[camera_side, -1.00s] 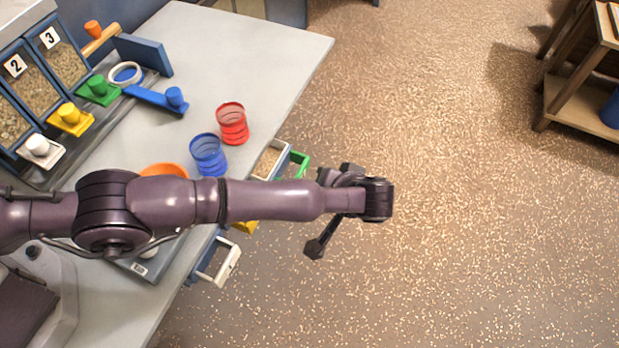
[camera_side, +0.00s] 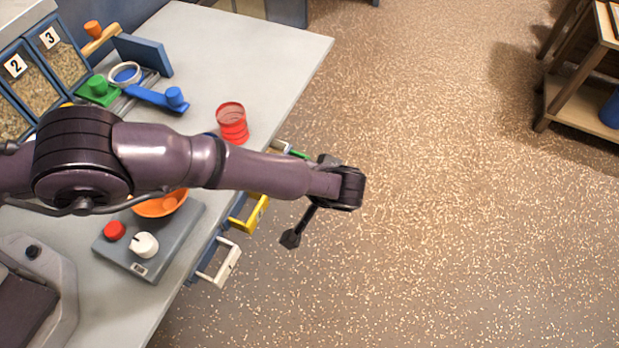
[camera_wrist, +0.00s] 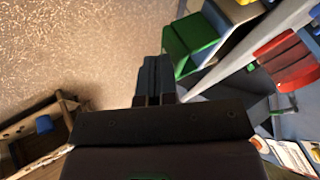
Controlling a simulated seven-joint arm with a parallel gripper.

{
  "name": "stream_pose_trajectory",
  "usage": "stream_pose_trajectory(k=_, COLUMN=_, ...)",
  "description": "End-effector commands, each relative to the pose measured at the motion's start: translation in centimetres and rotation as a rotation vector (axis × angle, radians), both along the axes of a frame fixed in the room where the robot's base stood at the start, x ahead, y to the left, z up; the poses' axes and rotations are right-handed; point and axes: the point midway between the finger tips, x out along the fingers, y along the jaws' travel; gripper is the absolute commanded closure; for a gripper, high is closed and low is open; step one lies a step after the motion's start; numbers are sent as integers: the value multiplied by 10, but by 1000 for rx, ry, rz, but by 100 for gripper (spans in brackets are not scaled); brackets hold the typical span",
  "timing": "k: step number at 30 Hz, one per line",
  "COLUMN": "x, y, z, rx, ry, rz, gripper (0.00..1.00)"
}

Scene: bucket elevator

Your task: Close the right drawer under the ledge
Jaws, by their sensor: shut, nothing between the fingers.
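Three drawers with coloured handles sit under the ledge edge in the side view. The green-handled drawer (camera_side: 298,153) is furthest right and stands pulled out, mostly hidden behind my arm; it also shows in the wrist view (camera_wrist: 197,38). The yellow-handled drawer (camera_side: 256,214) is in the middle and the white-handled drawer (camera_side: 228,266) is nearest the camera. My gripper (camera_side: 290,239) is shut and empty, pointing down in the open space off the ledge, beyond the drawer fronts. In the wrist view its fingers (camera_wrist: 153,78) appear beside the green drawer; contact cannot be told.
On the ledge (camera_side: 270,60) stand a red cup (camera_side: 232,123), an orange bowl (camera_side: 160,203) and a grey box with a red button and white knob (camera_side: 140,262). Numbered bins stand at the back left. The floor right of the ledge is clear; a wooden shelf (camera_side: 580,100) is far off.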

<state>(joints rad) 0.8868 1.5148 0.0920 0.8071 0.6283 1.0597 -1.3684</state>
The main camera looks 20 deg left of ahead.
Motion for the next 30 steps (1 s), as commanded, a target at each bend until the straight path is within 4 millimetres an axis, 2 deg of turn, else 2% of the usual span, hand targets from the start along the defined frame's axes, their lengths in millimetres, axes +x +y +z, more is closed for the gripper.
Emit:
stream_pose_trajectory(k=11, x=0, y=3, z=0, rx=1, ry=0, rz=-1, gripper=100)
stream_pose_trajectory(k=21, x=0, y=39, z=1, rx=2, ry=-1, rz=-2, gripper=100)
stream_pose_trajectory(k=30, x=0, y=46, z=0, rx=6, ry=1, rz=3, gripper=100)
